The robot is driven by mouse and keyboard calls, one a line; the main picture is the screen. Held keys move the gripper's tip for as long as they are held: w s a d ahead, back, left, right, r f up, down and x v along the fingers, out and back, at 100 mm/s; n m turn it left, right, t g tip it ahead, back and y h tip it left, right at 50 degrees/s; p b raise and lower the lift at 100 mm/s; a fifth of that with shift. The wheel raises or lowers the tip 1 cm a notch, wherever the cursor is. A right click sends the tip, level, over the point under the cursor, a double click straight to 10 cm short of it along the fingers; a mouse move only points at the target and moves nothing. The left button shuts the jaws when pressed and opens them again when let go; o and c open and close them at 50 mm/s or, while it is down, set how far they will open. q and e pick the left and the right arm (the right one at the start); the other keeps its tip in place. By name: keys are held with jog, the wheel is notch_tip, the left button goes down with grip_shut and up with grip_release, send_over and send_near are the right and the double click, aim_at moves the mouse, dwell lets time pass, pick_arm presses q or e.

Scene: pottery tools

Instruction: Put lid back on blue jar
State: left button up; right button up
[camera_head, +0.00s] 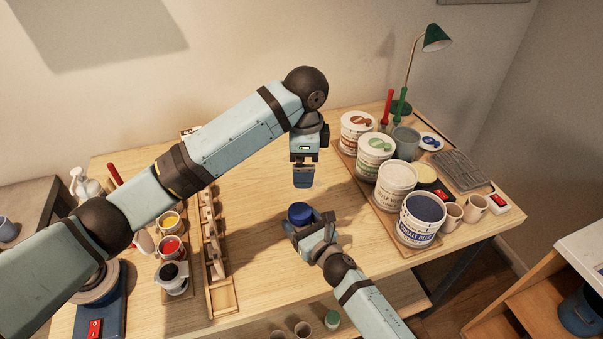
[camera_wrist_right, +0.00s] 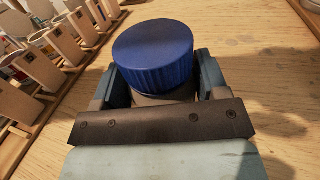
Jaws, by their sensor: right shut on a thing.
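A ribbed blue lid (camera_head: 300,213) sits on top of a jar held at my right gripper (camera_head: 308,232). In the right wrist view the lid (camera_wrist_right: 153,55) looks roughly level, and a little of the greyish jar body (camera_wrist_right: 165,97) shows under its rim; the rest is hidden. The right gripper (camera_wrist_right: 155,85) is shut on the jar, with one finger on each side of it, below the lid. My left gripper (camera_head: 303,182) points down above and apart from the lid. Its fingers are seen edge-on, and I cannot tell whether they are open.
Several large tubs stand at the right, the nearest labelled cobalt blue (camera_head: 421,218). Small cups (camera_head: 453,216) stand beside them. A wooden rack (camera_head: 213,250) and open paint pots (camera_head: 170,246) are at the left. The wooden table (camera_head: 260,265) is bare around the jar.

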dwell(0.3)
jog(key=o, duration=1.8)
jog(key=b+v, duration=0.2)
jog(key=v, duration=1)
jog(key=shift+s+d+f, duration=0.15)
jog(key=shift+s, duration=0.25)
jog(key=shift+s+d, duration=0.3)
jog(key=shift+s, duration=0.15)
